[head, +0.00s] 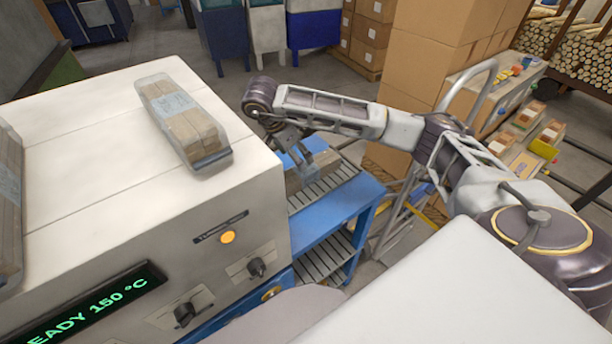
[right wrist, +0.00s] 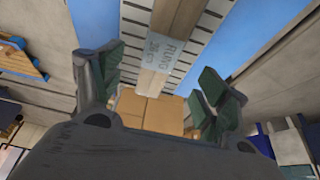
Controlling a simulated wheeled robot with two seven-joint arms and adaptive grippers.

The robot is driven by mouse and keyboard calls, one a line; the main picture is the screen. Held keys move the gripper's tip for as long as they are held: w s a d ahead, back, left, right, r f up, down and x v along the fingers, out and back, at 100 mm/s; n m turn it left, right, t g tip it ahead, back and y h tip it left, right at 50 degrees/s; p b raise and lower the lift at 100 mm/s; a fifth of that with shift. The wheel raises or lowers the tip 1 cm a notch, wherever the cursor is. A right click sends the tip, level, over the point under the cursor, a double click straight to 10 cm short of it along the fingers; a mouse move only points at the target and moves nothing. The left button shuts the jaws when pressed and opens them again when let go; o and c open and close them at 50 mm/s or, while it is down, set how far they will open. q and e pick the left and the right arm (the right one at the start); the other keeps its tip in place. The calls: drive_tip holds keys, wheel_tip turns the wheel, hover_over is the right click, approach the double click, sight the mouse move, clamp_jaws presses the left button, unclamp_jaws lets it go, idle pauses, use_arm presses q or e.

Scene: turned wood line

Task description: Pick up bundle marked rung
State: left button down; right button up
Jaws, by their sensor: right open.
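A wooden bundle with a pale label (right wrist: 168,52) lies on the roller conveyor in the right wrist view; the label appears to read "RUNG". The same bundle (head: 312,174) shows in the head view on the blue-framed conveyor, partly hidden by my right gripper. My right gripper (head: 303,153) is above the bundle. In the right wrist view its fingers (right wrist: 155,85) are spread apart on either side of the bundle, with nothing between the pads that I can see held. My left gripper is not in view.
A wrapped wooden bundle (head: 182,125) lies on top of the white machine (head: 75,130), beside the conveyor (head: 335,200). Another wrapped bundle (head: 10,205) sits at the left edge. Tall cardboard boxes (head: 430,60) stand behind my right arm. A hand truck (head: 480,85) is near them.

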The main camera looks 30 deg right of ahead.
sight(306, 175)
drive_tip(key=shift+x, duration=1.25)
drive_tip(key=shift+b+x, duration=0.4)
drive_tip(key=shift+x, duration=0.5)
drive_tip(key=shift+d+f, duration=0.2)
drive_tip(key=shift+f, duration=0.2)
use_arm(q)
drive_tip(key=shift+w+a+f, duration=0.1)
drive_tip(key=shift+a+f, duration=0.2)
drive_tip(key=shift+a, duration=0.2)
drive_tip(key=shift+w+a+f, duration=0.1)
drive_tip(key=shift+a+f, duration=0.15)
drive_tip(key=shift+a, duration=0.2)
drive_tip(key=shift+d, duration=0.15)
use_arm(e)
drive_tip(key=shift+d+f, duration=0.2)
drive_tip(key=shift+f, duration=0.2)
drive_tip(key=shift+p+x, duration=0.35)
drive_tip(key=shift+x, duration=0.45)
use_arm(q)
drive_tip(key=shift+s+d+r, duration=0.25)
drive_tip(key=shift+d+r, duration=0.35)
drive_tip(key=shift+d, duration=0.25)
use_arm(e)
drive_tip(key=shift+x, duration=1.35)
